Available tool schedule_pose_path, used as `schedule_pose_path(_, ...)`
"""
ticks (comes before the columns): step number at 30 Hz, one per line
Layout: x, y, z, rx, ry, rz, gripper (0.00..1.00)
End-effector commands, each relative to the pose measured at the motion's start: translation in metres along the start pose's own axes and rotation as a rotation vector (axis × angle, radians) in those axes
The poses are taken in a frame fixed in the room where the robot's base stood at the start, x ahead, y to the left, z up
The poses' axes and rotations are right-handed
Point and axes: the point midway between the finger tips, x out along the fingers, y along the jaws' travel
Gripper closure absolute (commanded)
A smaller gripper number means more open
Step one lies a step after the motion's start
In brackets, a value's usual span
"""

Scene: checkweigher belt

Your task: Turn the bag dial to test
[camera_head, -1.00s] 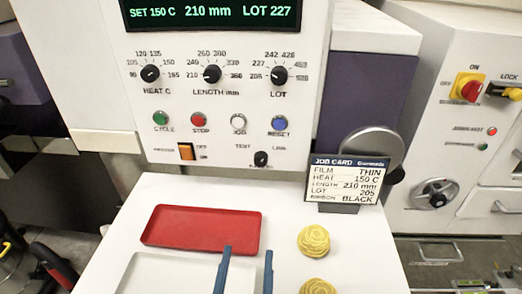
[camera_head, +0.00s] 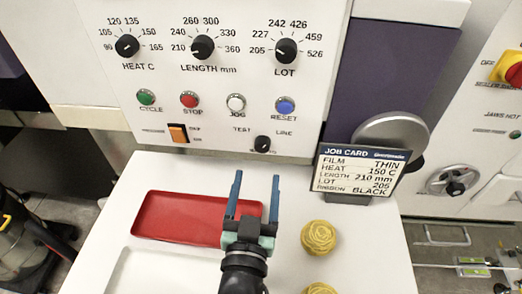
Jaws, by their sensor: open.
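A small black selector knob (camera_head: 262,143) sits low on the white control panel, between the printed words TEST on its left and LINE on its right. The label under it is too blurred to read, and I cannot tell clearly which word its pointer faces. My gripper (camera_head: 256,177) is open and empty, with two blue fingers pointing up the picture. It shows below the knob, in front of the red tray and the white table, apart from the panel.
Above are the HEAT (camera_head: 127,46), LENGTH (camera_head: 203,47) and LOT (camera_head: 285,51) dials and several push buttons. An orange switch (camera_head: 178,133) is left of the knob. A job card (camera_head: 360,171) stands right. A red tray (camera_head: 160,215) and yellow coiled pieces (camera_head: 318,238) lie on the table.

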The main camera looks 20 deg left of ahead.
Motion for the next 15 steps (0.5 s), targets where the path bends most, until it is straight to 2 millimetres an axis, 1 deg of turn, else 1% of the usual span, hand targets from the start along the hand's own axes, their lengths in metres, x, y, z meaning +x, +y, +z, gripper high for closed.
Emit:
schedule_pose_path(1, 0.01, 0.0, -0.002, -0.001, 0.002, 0.0, 0.28)
schedule_pose_path(3, 0.022, 0.0, -0.002, -0.001, 0.002, 0.0, 0.28)
schedule_pose_path(9, 0.052, 0.0, -0.002, 0.0, 0.002, 0.0, 0.28)
schedule_pose_path(15, 0.071, 0.0, -0.001, 0.0, 0.001, 0.0, 0.28)
